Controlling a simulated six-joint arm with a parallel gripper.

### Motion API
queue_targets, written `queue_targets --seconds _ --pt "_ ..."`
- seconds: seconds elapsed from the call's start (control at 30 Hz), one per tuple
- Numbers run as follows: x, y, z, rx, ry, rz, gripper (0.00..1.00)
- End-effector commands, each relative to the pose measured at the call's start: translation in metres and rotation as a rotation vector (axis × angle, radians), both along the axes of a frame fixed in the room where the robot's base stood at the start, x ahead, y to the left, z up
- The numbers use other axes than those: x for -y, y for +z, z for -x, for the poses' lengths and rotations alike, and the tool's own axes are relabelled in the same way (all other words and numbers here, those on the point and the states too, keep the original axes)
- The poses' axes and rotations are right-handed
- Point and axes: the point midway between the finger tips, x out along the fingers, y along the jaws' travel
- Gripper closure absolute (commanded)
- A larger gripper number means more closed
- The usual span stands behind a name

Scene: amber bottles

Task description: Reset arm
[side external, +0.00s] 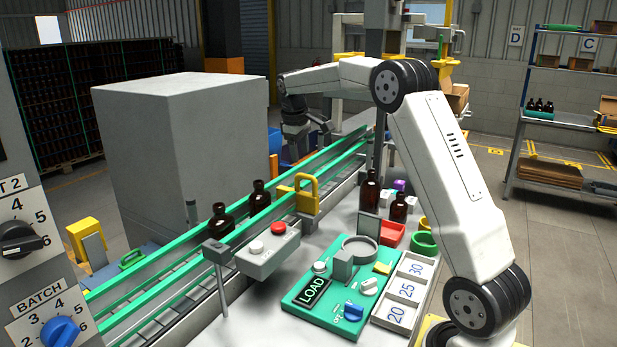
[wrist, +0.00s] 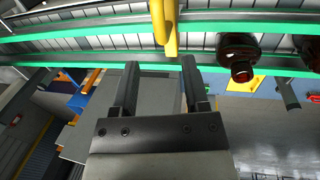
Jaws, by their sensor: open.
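My gripper (side external: 297,148) hangs on the far side of the conveyor in the side view, its fingers small and partly lost against the dark background. In the wrist view its two black fingers (wrist: 160,70) are apart, with nothing between them. Two amber bottles stand on the conveyor, a nearer one (side external: 220,222) and a farther one (side external: 260,197). Two more, a taller bottle (side external: 370,192) and a shorter bottle (side external: 398,208), stand on the table. In the wrist view one dark bottle (wrist: 238,60) is right of the fingers, and another is cut by the right edge.
The green-railed conveyor (side external: 165,262) runs diagonally, with a yellow gate (side external: 305,193) across it. A grey cabinet (side external: 190,150) stands behind. A button box (side external: 268,250), a green LOAD panel (side external: 325,295) and a numbered tray (side external: 417,255) are in front. A red bin (side external: 391,236) is beside the bottles.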

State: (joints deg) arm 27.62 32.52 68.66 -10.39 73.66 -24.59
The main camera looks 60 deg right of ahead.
Motion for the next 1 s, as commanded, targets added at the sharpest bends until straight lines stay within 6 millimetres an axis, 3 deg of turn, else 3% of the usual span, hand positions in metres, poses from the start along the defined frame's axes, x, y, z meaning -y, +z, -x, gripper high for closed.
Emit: queue_targets --seconds 0.2,0.67,0.87,1.0 --pt "-0.003 0.013 0.0 0.001 0.0 0.0 0.42" --pt "-0.012 0.011 -0.006 0.02 0.012 -0.005 0.42" --pt "-0.057 0.003 -0.035 0.124 0.059 -0.033 0.42" --pt "-0.113 -0.005 -0.062 0.25 0.099 -0.077 0.42"
